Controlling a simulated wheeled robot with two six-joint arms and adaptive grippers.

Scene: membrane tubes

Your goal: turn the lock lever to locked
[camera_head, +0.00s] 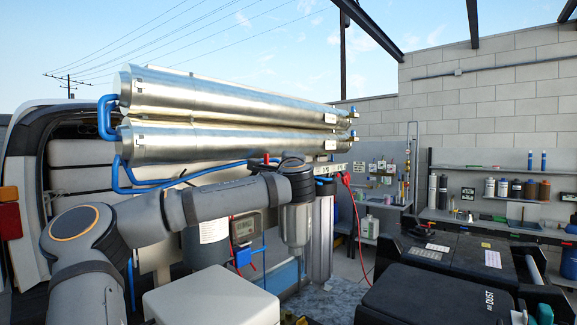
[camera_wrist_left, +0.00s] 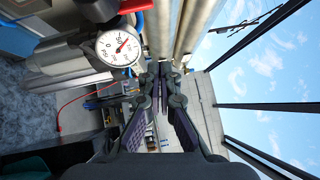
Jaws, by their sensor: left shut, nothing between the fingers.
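A red handle (camera_head: 266,158), which may be the lock lever, shows small beside my left wrist under the steel tubes in the head view. In the left wrist view a red part (camera_wrist_left: 135,5) is cut off by the top edge, beside a round white pressure gauge (camera_wrist_left: 118,47). I cannot tell the lever's setting. My left gripper (camera_wrist_left: 162,72) is shut and empty in the left wrist view, pointing along the tubes, with the gauge to its upper left. In the head view its fingers are hidden behind my wrist. My right gripper is not in view.
Two long steel membrane tubes (camera_head: 225,115) with blue end pipes (camera_head: 108,117) run above my left arm. Metal filter housings (camera_head: 320,235) hang below the wrist. A red hose (camera_head: 355,220), black cases (camera_head: 455,265) and a shelf of bottles (camera_head: 515,188) are at right.

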